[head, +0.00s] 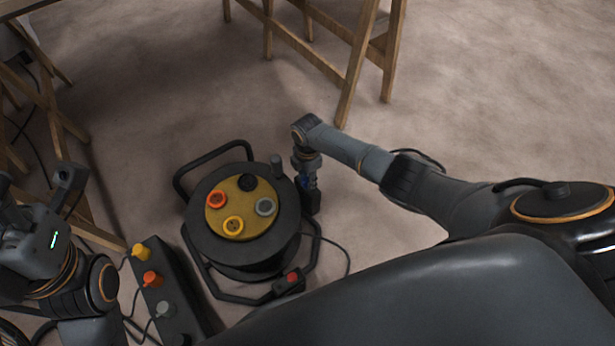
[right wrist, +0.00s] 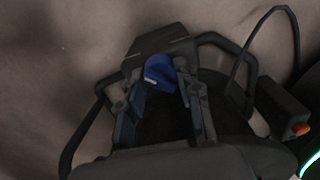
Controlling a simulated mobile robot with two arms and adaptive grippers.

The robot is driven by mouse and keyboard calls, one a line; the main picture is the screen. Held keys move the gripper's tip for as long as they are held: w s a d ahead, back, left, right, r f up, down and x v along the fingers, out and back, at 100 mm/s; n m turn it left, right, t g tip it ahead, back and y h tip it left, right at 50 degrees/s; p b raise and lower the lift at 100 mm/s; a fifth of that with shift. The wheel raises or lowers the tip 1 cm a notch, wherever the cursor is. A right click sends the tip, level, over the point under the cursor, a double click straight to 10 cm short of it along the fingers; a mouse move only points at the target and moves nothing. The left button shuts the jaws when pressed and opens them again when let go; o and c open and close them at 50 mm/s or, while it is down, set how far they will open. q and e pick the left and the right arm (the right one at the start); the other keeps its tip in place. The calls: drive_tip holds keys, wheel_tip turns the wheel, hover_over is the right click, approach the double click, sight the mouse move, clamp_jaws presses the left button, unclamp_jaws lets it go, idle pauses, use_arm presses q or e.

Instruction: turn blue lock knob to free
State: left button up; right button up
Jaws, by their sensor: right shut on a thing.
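A black cable reel (head: 282,227) stands on the floor in the middle of the head view, with a yellow socket face on top. My right gripper (head: 309,192) points down at the reel's right side. It is shut on the blue lock knob, which shows between the fingers in the right wrist view (right wrist: 160,70). In the head view the gripper mostly hides the knob, so its turn position cannot be read. My left gripper (head: 38,188) is at the left edge, its fingers apart and empty, away from the reel.
A black socket strip (head: 188,305) with yellow, orange and grey plugs lies left of the reel. A small box with a red switch (head: 290,281) is at the reel's front right. Wooden trestles (head: 357,65) stand at the back and left. Floor to the right is clear.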

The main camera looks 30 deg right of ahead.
sight(307, 178)
drive_tip(key=shift+n, duration=0.3)
idle(0.4)
drive_tip(key=o, duration=1.1)
drive_tip(key=shift+o, duration=0.2)
drive_tip(key=shift+r, duration=0.15)
wheel_tip(307, 178, up, 12)
